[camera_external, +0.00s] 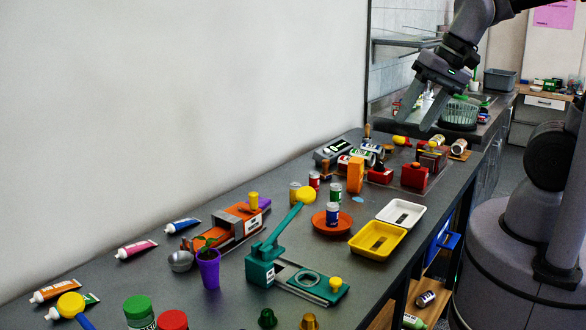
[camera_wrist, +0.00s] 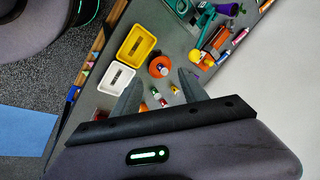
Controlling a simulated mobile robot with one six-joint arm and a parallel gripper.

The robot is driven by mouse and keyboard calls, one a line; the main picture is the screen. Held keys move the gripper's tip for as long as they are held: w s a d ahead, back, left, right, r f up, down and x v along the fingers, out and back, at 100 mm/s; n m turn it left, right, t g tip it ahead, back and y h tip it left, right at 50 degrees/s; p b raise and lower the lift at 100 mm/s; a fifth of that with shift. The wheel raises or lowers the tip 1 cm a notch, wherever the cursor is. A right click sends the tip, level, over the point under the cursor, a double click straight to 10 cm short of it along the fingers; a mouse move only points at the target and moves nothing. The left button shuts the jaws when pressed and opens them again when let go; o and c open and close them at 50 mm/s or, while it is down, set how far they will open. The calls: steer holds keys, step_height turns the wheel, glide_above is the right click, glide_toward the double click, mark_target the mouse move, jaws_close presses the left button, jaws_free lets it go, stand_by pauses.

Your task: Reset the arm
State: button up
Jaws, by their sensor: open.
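My gripper (camera_external: 420,105) hangs high above the far part of the long dark counter (camera_external: 215,305), its two grey fingers spread apart with nothing between them. In the wrist view my gripper (camera_wrist: 158,90) also shows open and empty, its fingers pointing toward the counter well below. The arm bends down from the top right of the external view. No object touches the fingers.
A yellow tray (camera_external: 397,244) and a white tray (camera_external: 416,218) sit near the counter's right edge. An orange dish (camera_external: 320,225) holds a small can (camera_external: 332,213). A teal device (camera_external: 257,273) stands in front. Several tubes lie by the wall.

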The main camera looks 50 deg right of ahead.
steer(key=s+n, duration=0.2)
steer(key=s, duration=0.1)
steer(key=s+n+t, duration=0.1)
steer(key=s, duration=0.1)
steer(key=shift+a+f, duration=0.3)
steer(key=shift+a, duration=0.05)
